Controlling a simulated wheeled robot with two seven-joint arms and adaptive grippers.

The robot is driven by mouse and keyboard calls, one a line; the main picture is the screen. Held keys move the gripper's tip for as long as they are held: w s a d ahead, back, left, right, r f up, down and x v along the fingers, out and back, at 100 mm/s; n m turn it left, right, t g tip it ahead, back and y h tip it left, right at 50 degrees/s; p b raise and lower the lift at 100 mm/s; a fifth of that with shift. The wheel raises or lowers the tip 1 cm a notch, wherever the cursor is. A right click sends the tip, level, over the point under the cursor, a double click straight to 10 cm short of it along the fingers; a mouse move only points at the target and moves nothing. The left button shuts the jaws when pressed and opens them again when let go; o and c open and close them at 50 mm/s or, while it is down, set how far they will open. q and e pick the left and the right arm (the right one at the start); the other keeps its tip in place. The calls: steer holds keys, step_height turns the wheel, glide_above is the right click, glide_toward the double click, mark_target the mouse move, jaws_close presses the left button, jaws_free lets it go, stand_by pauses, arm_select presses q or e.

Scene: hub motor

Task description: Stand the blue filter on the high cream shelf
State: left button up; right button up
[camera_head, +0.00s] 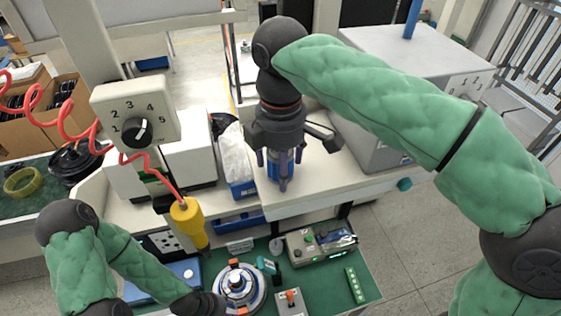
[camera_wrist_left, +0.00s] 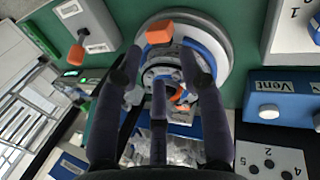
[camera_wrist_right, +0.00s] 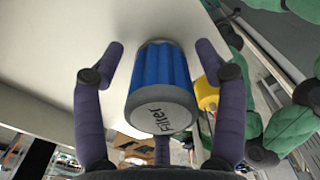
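The blue filter (camera_head: 273,170) has ribbed blue sides and a grey end cap marked "Filter". In the head view it is upright on the cream shelf (camera_head: 310,190), near its left end, partly hidden by my right gripper (camera_head: 282,170). In the right wrist view the filter (camera_wrist_right: 160,85) sits between the spread purple fingers of my right gripper (camera_wrist_right: 165,100), with gaps on both sides. My left gripper (camera_wrist_left: 160,85) is open and empty above the round hub motor (camera_wrist_left: 205,50) on the green mat; in the head view only its dark wrist shows beside the hub motor (camera_head: 238,284).
A white bag in a blue box (camera_head: 240,172) stands just left of the filter. A grey cabinet (camera_head: 400,90) stands behind the shelf on the right. A yellow pendant (camera_head: 190,222) hangs on a red coiled cord. The shelf right of the filter is clear.

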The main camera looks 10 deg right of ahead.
steer(key=shift+r, duration=0.1)
step_height(320, 180, up, 12)
steer(key=shift+r+p, duration=0.1)
steer(key=shift+p, duration=0.2)
stand_by(0.3)
